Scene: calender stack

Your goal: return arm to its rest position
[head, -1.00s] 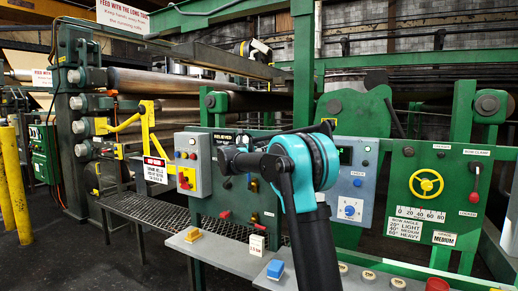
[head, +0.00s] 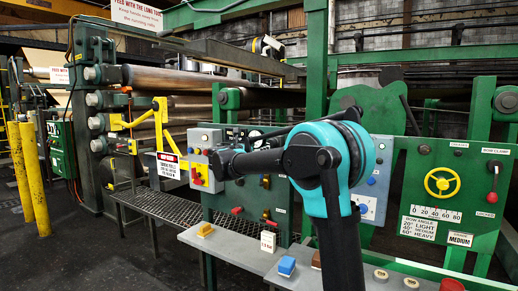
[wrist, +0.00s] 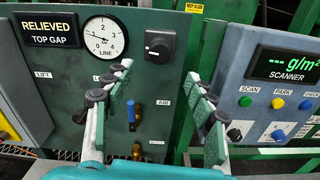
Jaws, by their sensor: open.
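My arm stands in the middle of the head view, with its teal joint (head: 362,150) raised and a dark link reaching left from it. The gripper itself cannot be made out there. In the wrist view my gripper (wrist: 166,80) is open, its two green-padded fingers apart and nothing between them. It faces a green control panel (wrist: 100,105) with a round line gauge (wrist: 104,38), a black knob (wrist: 159,44) and a blue-handled valve (wrist: 134,112) seen between the fingers. How far the fingers are from the panel is unclear.
A grey-blue scanner panel (wrist: 270,105) stands right of the fingers. In the head view, a grey shelf (head: 225,245) with small coloured blocks runs in front of the machine. A yellow handwheel (head: 443,183) is at the right, yellow posts (head: 33,180) at the left. Floor shows at left.

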